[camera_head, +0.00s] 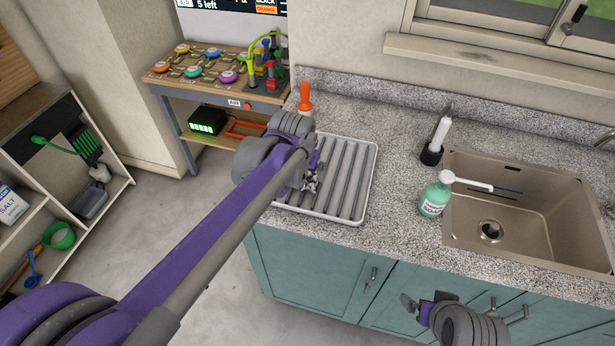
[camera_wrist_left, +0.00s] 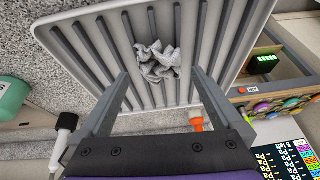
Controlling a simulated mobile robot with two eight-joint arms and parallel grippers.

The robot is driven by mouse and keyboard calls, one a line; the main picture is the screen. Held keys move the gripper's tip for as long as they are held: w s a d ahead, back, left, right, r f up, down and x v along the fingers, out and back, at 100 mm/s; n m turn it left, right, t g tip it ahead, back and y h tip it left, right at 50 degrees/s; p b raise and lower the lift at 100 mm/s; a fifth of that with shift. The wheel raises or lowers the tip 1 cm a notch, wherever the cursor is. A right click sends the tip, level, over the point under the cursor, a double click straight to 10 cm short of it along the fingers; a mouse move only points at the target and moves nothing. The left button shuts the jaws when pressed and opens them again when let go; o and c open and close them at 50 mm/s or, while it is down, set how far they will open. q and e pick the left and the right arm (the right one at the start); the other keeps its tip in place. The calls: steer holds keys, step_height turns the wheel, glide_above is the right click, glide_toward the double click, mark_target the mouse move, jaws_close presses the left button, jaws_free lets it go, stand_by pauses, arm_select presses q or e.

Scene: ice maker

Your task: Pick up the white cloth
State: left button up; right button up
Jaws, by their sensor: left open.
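The white cloth (camera_wrist_left: 158,62) lies crumpled on the ribbed grey drying tray (camera_wrist_left: 88,58) in the left wrist view. My left gripper (camera_wrist_left: 161,73) is open, with one finger to either side of the cloth in that view and a gap to both. In the head view the left gripper (camera_head: 309,174) is over the left part of the tray (camera_head: 371,160), and a small light patch of the cloth (camera_head: 312,186) shows by it; the arm hides the rest. My right gripper (camera_head: 419,308) is low in front of the teal cabinets, far from the cloth; its jaw gap is unclear.
To the right are a green soap bottle (camera_head: 435,196), a white-and-black brush (camera_head: 437,141) and the sink (camera_head: 490,215). A wooden workbench (camera_head: 197,92) with coloured discs stands at the back left. Counter between tray and bottle is clear.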

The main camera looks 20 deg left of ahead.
mark_target(306, 177)
arm_select(q)
steer(key=shift+x, duration=2.65)
